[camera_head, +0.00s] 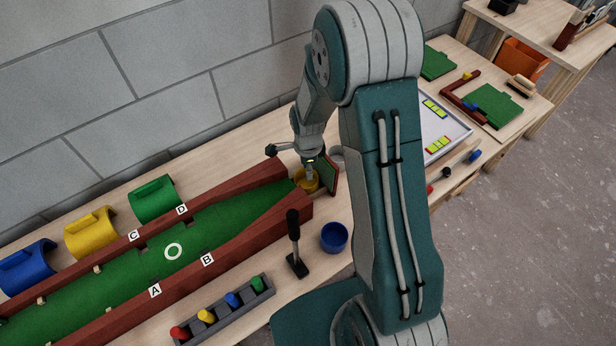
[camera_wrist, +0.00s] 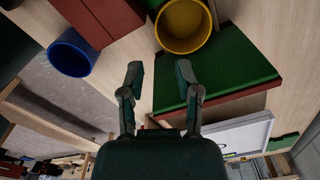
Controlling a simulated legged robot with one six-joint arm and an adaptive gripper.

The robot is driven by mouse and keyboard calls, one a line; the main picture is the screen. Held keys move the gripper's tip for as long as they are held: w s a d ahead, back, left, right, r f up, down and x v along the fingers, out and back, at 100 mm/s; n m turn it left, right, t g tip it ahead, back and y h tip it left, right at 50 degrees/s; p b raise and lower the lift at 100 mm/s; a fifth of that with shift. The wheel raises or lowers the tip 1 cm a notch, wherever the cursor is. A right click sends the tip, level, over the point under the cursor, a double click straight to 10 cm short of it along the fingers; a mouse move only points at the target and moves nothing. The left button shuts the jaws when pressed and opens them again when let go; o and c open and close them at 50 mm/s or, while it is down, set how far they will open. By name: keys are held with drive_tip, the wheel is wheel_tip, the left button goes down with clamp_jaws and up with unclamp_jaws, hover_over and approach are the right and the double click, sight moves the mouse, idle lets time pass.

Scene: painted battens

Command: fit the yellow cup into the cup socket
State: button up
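The yellow cup (camera_head: 307,181) stands at the narrow far end of the green lane, partly hidden by my gripper in the head view. In the wrist view the yellow cup (camera_wrist: 183,26) shows its open mouth, beyond my fingertips and a little right of the middle between them. My gripper (camera_wrist: 159,66) is open, with nothing between its fingers. In the head view my gripper (camera_head: 311,165) is just above the cup; I cannot tell whether they touch. I cannot make out the cup socket for sure; the cup and my arm may hide it.
Dark red rails (camera_head: 262,218) flank the green lane (camera_head: 205,225). A small green board with a red edge (camera_head: 328,174) is right beside the cup. A blue cup (camera_head: 334,238) and a black-handled putter-like tool (camera_head: 295,245) stand in front. A peg rack (camera_head: 224,312) is nearer.

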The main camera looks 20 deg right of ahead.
drive_tip(key=s+r+n+t, duration=0.1)
drive_tip(key=s+r+n, duration=0.25)
drive_tip(key=r, duration=0.65)
drive_tip(key=s+r+n+t, duration=0.25)
drive_tip(key=r+n, duration=0.25)
drive_tip(key=r, duration=0.5)
drive_tip(key=s+r+n+t, duration=0.2)
drive_tip(key=s+r+n, duration=0.8)
drive_tip(key=s, duration=0.4)
drive_tip(key=shift+s+r+n, duration=0.25)
drive_tip(key=shift+s+n, duration=0.15)
drive_tip(key=shift+n, duration=0.05)
